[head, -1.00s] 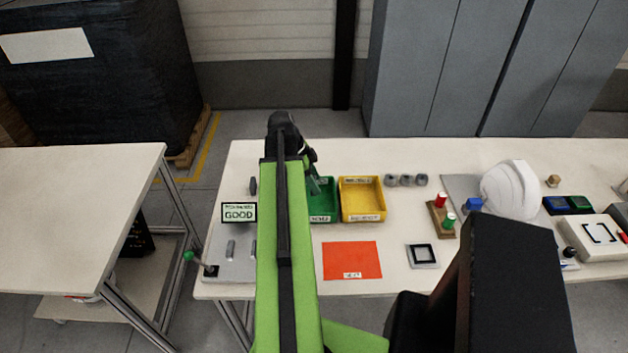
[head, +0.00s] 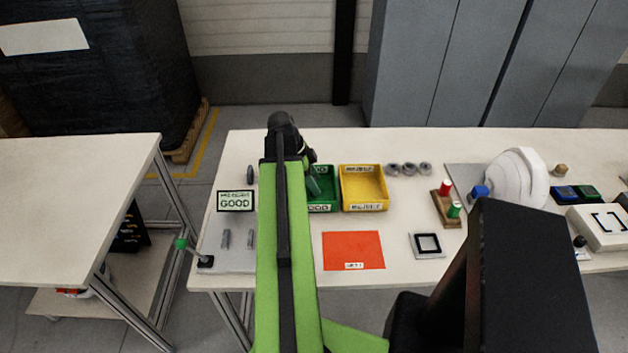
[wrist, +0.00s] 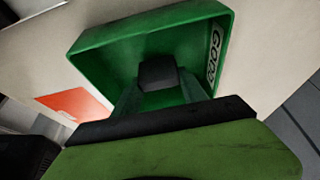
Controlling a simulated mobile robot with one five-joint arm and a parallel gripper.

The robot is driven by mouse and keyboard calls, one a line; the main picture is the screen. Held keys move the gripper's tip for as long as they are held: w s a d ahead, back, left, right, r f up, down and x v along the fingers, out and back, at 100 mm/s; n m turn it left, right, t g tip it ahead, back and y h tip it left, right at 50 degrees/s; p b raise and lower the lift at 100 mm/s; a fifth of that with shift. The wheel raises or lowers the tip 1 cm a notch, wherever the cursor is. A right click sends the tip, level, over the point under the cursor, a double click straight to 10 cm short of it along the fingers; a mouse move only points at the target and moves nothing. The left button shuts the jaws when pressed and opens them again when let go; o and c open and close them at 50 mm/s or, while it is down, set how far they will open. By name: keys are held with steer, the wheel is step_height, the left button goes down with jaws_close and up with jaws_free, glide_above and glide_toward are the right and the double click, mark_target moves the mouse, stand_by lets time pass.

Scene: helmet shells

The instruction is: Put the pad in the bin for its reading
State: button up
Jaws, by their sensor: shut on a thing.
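The dark pad (wrist: 158,73) is held by my gripper (wrist: 158,88), which is shut on it, over the inside of the green bin (wrist: 110,45). I cannot tell if the pad touches the bin floor. In the head view my gripper (head: 313,182) is at the left part of the green bin (head: 327,207), partly hidden by my arm. The bin's label reads GOOD. The yellow bin (head: 363,188) stands directly to its right and looks empty; its label is too blurred to read surely. The display (head: 236,201) at the left reads GOOD.
An orange mat (head: 353,250) lies in front of the bins. A green-knobbed lever (head: 190,250) stands at the table's left edge.

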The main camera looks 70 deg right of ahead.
steer(key=shift+f+b, duration=0.35)
steer(key=shift+f, duration=0.1)
steer(key=o, duration=1.5)
steer(key=p+v, duration=1.6)
steer(key=v, duration=0.1)
steer(key=shift+w+r, duration=0.2)
steer(key=shift+a, duration=0.1)
